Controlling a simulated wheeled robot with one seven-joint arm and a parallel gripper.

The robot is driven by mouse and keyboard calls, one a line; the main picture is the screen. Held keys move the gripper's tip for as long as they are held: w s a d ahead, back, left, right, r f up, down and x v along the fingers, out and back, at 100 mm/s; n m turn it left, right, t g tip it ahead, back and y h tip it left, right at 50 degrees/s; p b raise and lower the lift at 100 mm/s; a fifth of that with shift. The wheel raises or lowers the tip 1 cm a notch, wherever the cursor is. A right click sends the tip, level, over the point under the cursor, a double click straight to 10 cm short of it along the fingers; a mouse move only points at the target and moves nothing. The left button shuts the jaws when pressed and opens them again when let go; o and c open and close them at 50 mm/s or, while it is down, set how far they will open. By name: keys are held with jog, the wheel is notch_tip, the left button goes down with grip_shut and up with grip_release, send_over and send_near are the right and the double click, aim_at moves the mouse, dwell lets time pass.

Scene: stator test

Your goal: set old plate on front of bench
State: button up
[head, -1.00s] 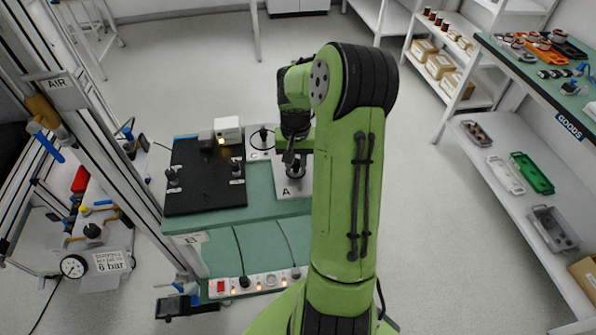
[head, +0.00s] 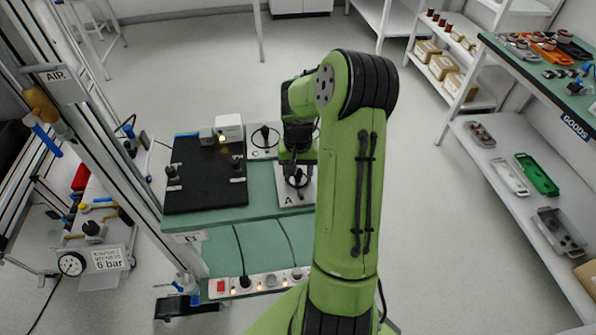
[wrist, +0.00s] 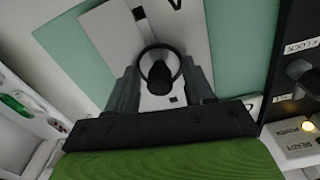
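A pale plate marked A (head: 286,199) lies on the green front right part of the bench (head: 262,205). A dark ring with a black post inside (head: 298,176) stands on it. I cannot tell whether this is the old plate. My gripper (head: 298,168) is low over this plate, pointing down. In the wrist view my gripper (wrist: 161,80) has its grey fingers apart, one on each side of the dark ring (wrist: 160,68). I cannot see a clear grip on the ring. The gripper body hides the near part of the plate (wrist: 107,40).
A second plate marked C (head: 256,154) with a similar ring lies behind. A black board (head: 205,190) fills the bench's left side, with a white box (head: 229,127) behind it. A socket strip (head: 260,283) runs below the front edge. Shelves stand at right.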

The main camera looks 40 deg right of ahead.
notch_tip(320, 180, up, 12)
jog(key=r+p, duration=0.1)
jog(key=p, duration=0.3)
jog(key=s+a+r+n+t+h, duration=0.2)
jog(key=s+a+r+n, duration=0.2)
jog(key=a+r, duration=0.65)
jog(key=s+a+n+t+y, duration=0.2)
jog(key=s+a+n+t, duration=0.1)
jog(key=s+a, duration=0.8)
jog(key=shift+s+a+r+n+t, duration=0.25)
jog(key=shift+s+a+n+t, duration=0.05)
jog(key=shift+a+n, duration=0.5)
